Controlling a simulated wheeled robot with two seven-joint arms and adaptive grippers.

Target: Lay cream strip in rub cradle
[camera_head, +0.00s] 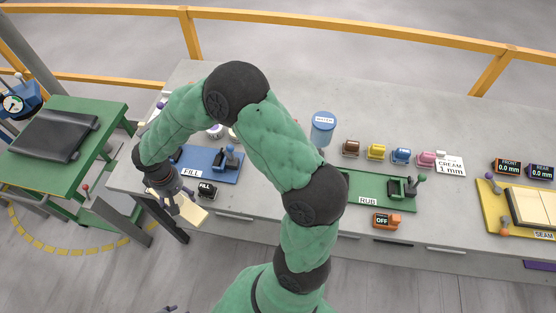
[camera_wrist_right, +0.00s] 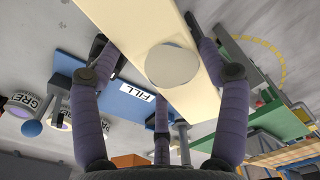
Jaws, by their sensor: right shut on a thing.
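My right gripper (camera_head: 172,193) is shut on the cream strip (camera_head: 190,213) and holds it at the front left edge of the slab. In the right wrist view the strip (camera_wrist_right: 197,92) runs lengthwise between the fingers, with a pale round disc (camera_wrist_right: 172,65) on its face. The rub cradle (camera_head: 352,192) is a green plate labelled RUB, with a dark clamp and lever at its right end. My right arm covers its left part. The gripper is well to its left. Dark tips at the bottom edge may be my left gripper (camera_head: 167,309); their opening is unclear.
The blue FILL station (camera_head: 222,178) is behind the gripper. A blue tub (camera_head: 323,128) and several coloured small blocks (camera_head: 376,152) stand behind the cradle. An orange OFF box (camera_head: 386,220) sits in front. The yellow SEAM station (camera_head: 498,215) is at right, a green table (camera_head: 90,115) at left.

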